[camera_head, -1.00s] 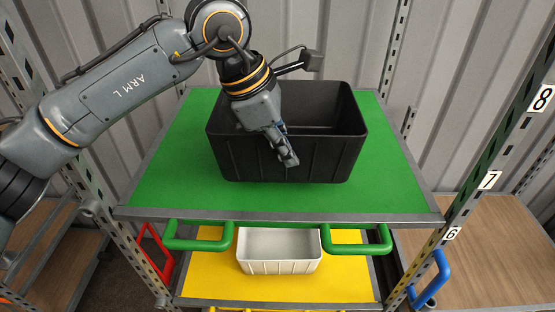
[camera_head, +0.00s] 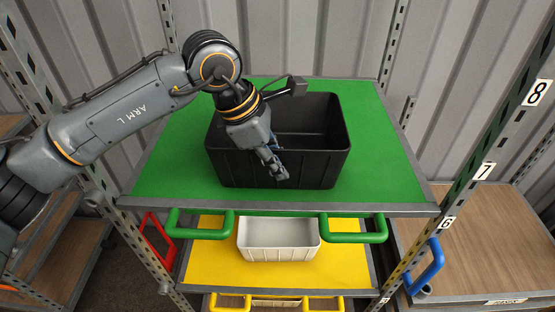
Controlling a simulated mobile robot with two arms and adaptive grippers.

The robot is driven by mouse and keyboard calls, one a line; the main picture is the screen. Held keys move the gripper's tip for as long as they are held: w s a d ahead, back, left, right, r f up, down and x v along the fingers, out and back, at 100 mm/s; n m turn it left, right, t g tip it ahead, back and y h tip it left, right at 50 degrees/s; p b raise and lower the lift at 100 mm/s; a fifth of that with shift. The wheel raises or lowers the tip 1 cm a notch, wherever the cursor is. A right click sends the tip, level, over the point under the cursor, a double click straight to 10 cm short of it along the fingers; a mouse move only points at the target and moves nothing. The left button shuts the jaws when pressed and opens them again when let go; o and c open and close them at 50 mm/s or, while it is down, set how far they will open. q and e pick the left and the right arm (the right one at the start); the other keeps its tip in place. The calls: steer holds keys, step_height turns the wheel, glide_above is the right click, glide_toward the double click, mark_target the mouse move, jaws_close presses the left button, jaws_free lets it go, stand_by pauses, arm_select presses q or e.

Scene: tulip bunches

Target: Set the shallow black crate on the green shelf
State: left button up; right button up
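The black crate (camera_head: 228,165) is upright over the front middle of the green shelf (camera_head: 385,165) and looks to be resting on it. Its inside looks empty where I can see it. My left gripper (camera_head: 272,160) reaches down from the upper left to the crate's front wall. It is shut on the front rim, with a finger outside the wall; the inner finger is mostly hidden. The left arm covers part of the crate's left side. My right gripper is not in view.
A white bin (camera_head: 278,242) stands on the yellow shelf (camera_head: 345,265) below. Green handles (camera_head: 355,230) stick out under the green shelf's front edge. Perforated posts (camera_head: 495,150) flank the rack. Green surface is free right of the crate.

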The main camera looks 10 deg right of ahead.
arm_select(q)
steer(key=shift+r, duration=0.1)
steer(key=shift+r, duration=0.15)
steer(key=b+v, duration=0.2)
steer(key=v, duration=0.9)
steer(key=shift+a+r+b, duration=0.25)
steer(key=shift+r+b, duration=0.1)
steer(key=shift+f, duration=0.1)
